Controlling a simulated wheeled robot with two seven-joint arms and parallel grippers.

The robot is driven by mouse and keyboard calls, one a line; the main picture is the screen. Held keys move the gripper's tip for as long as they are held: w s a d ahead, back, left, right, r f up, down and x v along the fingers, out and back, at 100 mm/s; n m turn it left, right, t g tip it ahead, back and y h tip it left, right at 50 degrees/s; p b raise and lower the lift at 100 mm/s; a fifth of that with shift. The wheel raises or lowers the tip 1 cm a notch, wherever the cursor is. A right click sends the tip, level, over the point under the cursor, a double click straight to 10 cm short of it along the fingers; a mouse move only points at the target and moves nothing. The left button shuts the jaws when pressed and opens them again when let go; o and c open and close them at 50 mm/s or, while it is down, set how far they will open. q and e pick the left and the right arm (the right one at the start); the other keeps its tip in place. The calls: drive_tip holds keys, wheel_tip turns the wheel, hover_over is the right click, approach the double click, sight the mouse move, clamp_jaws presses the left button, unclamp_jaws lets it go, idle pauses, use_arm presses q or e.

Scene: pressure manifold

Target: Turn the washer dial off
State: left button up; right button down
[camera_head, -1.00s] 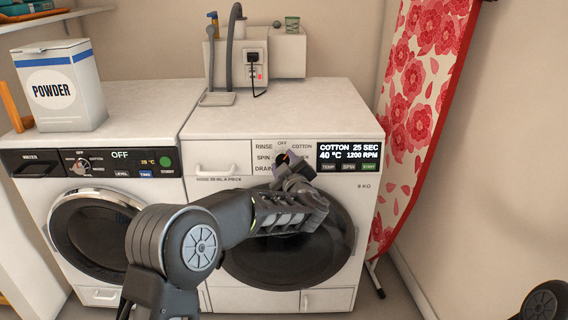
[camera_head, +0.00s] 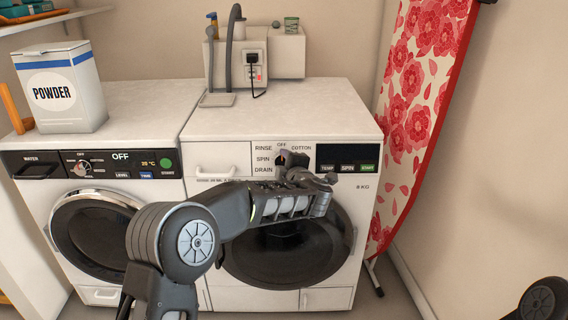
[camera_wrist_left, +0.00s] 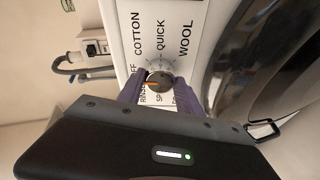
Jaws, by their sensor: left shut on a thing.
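The right washer (camera_head: 230,178) is white with a round dark door. Its panel reads OFF, RINSE, SPIN, DRAIN and COTTON around the dial. The display (camera_head: 346,153) beside it is dark, with the TEMP, SPIN and START labels below. My left gripper (camera_head: 288,162) is at the dial and largely hides it in the head view. In the left wrist view the round dial (camera_wrist_left: 159,82) sits between the two purple fingers, which are shut on it. Its orange mark points left in that view, toward the OFF and RINSE lettering. My right gripper is out of view.
A second washer (camera_head: 120,185) stands at the left, its display reading OFF. A powder box (camera_head: 66,88) stands on it. A grey box with hoses and a plug (camera_head: 278,52) is behind the right washer. A flowered ironing board (camera_head: 418,100) leans at the right.

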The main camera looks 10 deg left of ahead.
use_arm(q)
drive_tip(key=shift+f, duration=0.1)
drive_tip(key=o, duration=1.4)
drive_tip(key=shift+c, duration=0.2)
drive_tip(key=shift+s, duration=0.1)
drive_tip(key=v, duration=0.7)
drive_tip(key=shift+s+p, duration=0.3)
drive_tip(key=shift+p, duration=0.05)
drive_tip(key=shift+d, duration=0.15)
